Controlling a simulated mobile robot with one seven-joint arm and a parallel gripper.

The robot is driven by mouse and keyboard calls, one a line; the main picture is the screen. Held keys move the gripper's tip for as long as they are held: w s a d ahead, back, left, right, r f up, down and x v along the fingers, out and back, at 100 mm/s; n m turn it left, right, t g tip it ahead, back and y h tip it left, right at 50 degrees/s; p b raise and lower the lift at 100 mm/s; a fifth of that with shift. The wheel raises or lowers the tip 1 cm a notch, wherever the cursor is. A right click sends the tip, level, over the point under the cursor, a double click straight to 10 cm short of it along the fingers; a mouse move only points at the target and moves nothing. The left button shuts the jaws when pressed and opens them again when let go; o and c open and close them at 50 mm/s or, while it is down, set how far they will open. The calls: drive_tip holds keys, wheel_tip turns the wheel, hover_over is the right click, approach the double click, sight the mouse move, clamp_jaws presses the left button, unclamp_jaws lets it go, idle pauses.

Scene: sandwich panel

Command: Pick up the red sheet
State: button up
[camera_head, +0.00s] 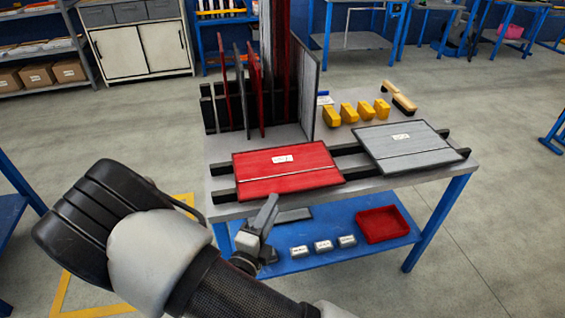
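A red sheet (300,165) with a small white label lies flat on black rails at the left front of the table. My gripper (271,203) is in front of the table's front edge, just below the red sheet's near edge in the picture. Its fingers point up towards the sheet. They overlap in this view, so I cannot tell whether they are open or shut, or whether they touch the sheet. Other red sheets (255,85) stand upright in a black rack (209,108) at the back left of the table.
A grey sheet (403,145) lies on the rails to the right. A tall grey panel (306,85) stands behind the red sheet. Several yellow blocks (349,113) and brushes (403,104) are at the back. The blue lower shelf (290,265) holds a red tray (383,224) and white boxes (323,246).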

drive_tip(key=shift+f+b+x, duration=0.1)
drive_tip(key=shift+b+x, duration=0.35)
drive_tip(key=shift+x, duration=1.15)
drive_tip(key=shift+f+b+x, duration=0.15)
drive_tip(key=shift+b+x, duration=0.25)
drive_tip(key=shift+x, duration=1.15)
drive_tip(key=shift+a, duration=0.1)
drive_tip(key=shift+c, duration=0.2)
clamp_jaws()
